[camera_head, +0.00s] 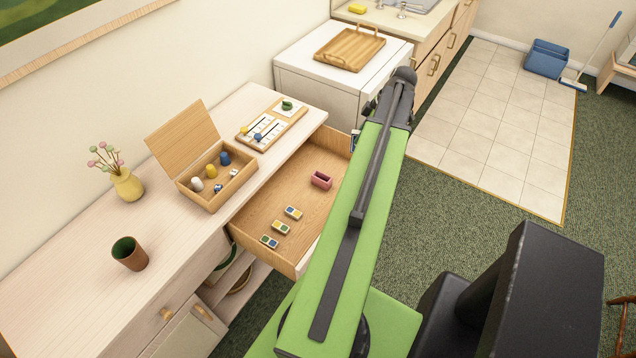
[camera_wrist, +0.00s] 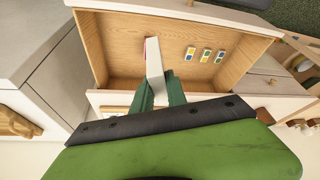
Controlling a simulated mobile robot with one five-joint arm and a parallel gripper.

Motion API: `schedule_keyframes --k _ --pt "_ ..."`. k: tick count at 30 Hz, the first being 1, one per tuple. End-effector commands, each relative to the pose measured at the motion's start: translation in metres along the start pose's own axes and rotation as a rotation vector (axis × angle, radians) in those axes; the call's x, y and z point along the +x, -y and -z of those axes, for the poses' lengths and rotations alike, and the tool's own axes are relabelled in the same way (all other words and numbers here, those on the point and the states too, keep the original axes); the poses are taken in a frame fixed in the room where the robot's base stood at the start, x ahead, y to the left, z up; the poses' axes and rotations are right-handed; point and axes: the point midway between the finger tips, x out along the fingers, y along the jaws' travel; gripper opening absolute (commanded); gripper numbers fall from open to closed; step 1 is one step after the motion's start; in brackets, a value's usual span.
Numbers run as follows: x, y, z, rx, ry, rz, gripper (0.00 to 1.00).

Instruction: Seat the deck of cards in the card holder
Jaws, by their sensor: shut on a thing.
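The deck of cards (camera_wrist: 154,56) shows as a pale narrow block in the wrist view. My gripper (camera_wrist: 160,86) is shut on it, with its dark green fingers on both sides. The deck points away from my gripper, over the open drawer. A small pink open-topped box, which looks like the card holder (camera_head: 321,180), stands in the drawer in the head view. In the wrist view only a pink sliver shows beside the deck's far end; the deck hides the rest. I cannot tell whether they touch. In the head view my arm hides most of my gripper.
The open wooden drawer (camera_head: 262,216) also holds three coloured tiles (camera_head: 281,227). On the pale cabinet top (camera_head: 188,248) stand an open wooden box (camera_head: 203,203), a game board (camera_head: 272,123), a vase (camera_head: 127,185) and a cup (camera_head: 130,254). A white appliance (camera_head: 310,75) stands beyond the drawer.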

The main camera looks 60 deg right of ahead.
Motion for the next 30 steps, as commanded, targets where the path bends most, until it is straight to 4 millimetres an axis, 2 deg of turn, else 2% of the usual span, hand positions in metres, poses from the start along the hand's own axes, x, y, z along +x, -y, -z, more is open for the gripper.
schedule_keyframes --k 2,4,9,12,15,18,25,30 --pt "0.016 -0.002 0.003 0.007 0.002 -0.003 0.0" --pt "0.043 -0.007 0.007 0.034 0.007 -0.013 0.0" --pt "0.129 -0.026 0.027 0.16 0.015 -0.065 0.0" --pt "0.169 -0.035 0.042 0.235 0.011 -0.097 0.0" --pt "0.195 -0.041 0.054 0.292 0.005 -0.121 0.0" --pt "0.206 -0.044 0.062 0.325 0.0 -0.135 0.0" --pt "0.211 -0.046 0.065 0.338 -0.002 -0.14 0.0" --pt "0.242 -0.045 0.051 0.337 -0.002 -0.14 0.0"
